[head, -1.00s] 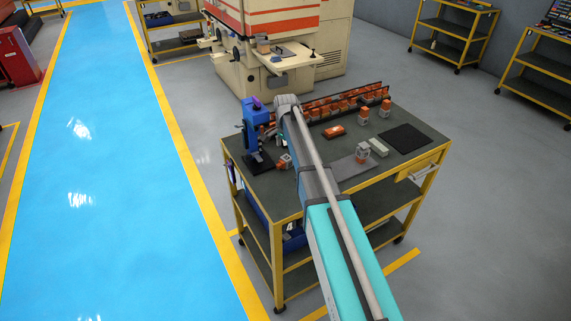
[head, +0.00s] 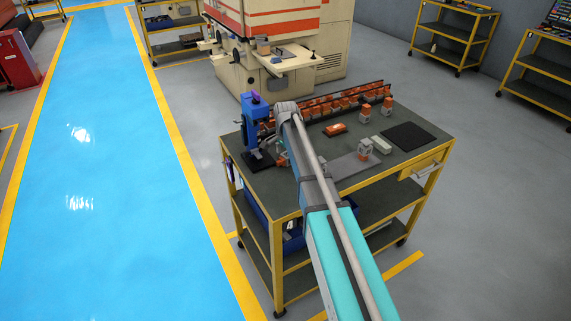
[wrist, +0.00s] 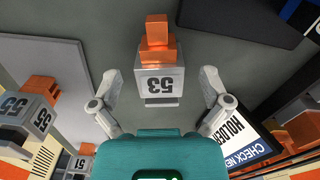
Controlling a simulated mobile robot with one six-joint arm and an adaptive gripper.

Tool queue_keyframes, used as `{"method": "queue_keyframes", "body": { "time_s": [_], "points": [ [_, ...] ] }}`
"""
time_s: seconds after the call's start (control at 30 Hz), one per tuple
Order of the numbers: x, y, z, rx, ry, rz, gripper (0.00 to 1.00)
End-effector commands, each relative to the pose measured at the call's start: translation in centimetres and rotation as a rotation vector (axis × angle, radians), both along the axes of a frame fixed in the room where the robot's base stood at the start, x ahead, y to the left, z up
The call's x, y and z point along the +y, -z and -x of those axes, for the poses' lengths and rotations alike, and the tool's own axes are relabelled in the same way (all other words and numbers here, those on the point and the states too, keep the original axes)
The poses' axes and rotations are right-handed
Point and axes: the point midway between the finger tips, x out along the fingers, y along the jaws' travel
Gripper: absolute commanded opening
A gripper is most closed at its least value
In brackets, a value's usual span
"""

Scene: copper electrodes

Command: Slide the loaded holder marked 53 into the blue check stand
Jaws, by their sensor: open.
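The holder marked 53 (wrist: 160,84) is a grey block with an orange stepped electrode (wrist: 157,38) on it. It stands on the dark table top in the wrist view, its number upside down. My gripper (wrist: 156,80) is open, with one finger on each side of the holder and a visible gap to both. The blue check stand (head: 250,128) stands at the table's left end in the head view, on a black base (head: 258,161). In the wrist view the base (wrist: 255,16) shows at upper right. In the head view my arm mostly hides the gripper and holder.
A grey plate (wrist: 48,62) lies left in the wrist view, with a holder marked 55 (wrist: 30,112) near it. A card lettered HOLDER (wrist: 245,138) is at lower right. A rack of orange electrodes (head: 335,104) lines the table's back. A black mat (head: 408,136) lies right.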

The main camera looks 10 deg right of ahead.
Motion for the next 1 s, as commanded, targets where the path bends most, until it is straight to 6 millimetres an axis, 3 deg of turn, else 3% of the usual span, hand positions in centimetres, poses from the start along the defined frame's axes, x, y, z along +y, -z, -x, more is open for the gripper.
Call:
{"method": "queue_keyframes", "body": {
  "time_s": [0.7,1.0],
  "points": [
    [0.0,0.44,0.0,0.0,0.0,0.0,0.97],
    [0.01,0.44,0.0,0.0,0.0,0.0,0.43]
  ]
}}
